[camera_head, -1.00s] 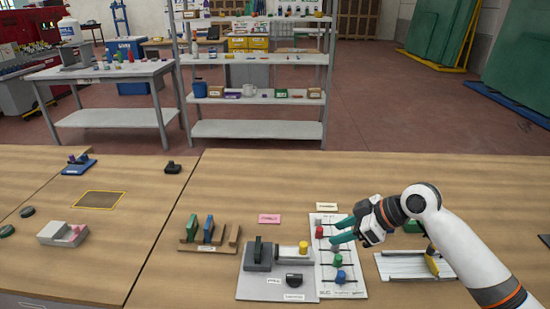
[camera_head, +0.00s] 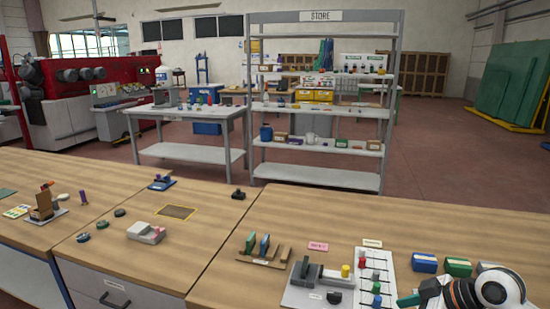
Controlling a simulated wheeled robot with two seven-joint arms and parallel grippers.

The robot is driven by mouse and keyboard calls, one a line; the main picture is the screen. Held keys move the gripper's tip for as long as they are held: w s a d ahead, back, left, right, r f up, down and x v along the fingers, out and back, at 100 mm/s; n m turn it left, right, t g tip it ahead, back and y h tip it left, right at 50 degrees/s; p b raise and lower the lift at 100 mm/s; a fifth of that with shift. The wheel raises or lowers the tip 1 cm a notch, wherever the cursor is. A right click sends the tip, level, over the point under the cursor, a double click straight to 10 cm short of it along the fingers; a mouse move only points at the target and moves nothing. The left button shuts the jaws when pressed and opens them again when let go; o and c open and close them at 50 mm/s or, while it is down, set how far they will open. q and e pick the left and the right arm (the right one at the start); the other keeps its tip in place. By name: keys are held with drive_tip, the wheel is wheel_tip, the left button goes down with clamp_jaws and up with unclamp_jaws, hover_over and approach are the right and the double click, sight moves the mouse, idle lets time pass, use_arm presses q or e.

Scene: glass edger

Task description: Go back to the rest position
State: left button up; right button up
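My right gripper (camera_head: 408,300) is at the bottom right edge of the head view. Its arm comes in from the right, and one green finger shows beside the white board (camera_head: 362,262) with coloured knobs. I cannot see whether the fingers are apart. My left gripper is not in view.
A grey fixture (camera_head: 304,294) with a yellow-topped piece stands left of the board. A wooden rack (camera_head: 266,262) holds green and blue pieces. Blue and green boxes (camera_head: 425,262) lie beyond the gripper. The bench's left part has bare room. The store shelf (camera_head: 320,178) stands behind.

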drive_tip(key=s+a+f+m+g+h, duration=0.1)
drive_tip(key=s+a+f, duration=0.35)
drive_tip(key=f, duration=0.25)
drive_tip(key=s+a+f+m+h, duration=0.1)
drive_tip(key=s+a+f, duration=0.2)
drive_tip(key=s+f, duration=0.3)
drive_tip(key=s+f+m+g+h, duration=0.1)
drive_tip(key=s+m+h, duration=0.15)
drive_tip(key=s, duration=0.55)
drive_tip(key=s+f+m+h, duration=0.2)
drive_tip(key=s+m, duration=0.2)
drive_tip(key=s, duration=0.4)
wheel_tip(320, 180, down, 24)
drive_tip(key=g, duration=0.1)
drive_tip(key=s+d+f, duration=0.2)
drive_tip(key=s+f, duration=0.6)
drive_tip(key=f, duration=0.1)
drive_tip(key=s+d+f+g, duration=0.1)
drive_tip(key=s+f, duration=0.8)
drive_tip(key=shift+d+n+g, duration=0.3)
drive_tip(key=shift+d+n, duration=0.05)
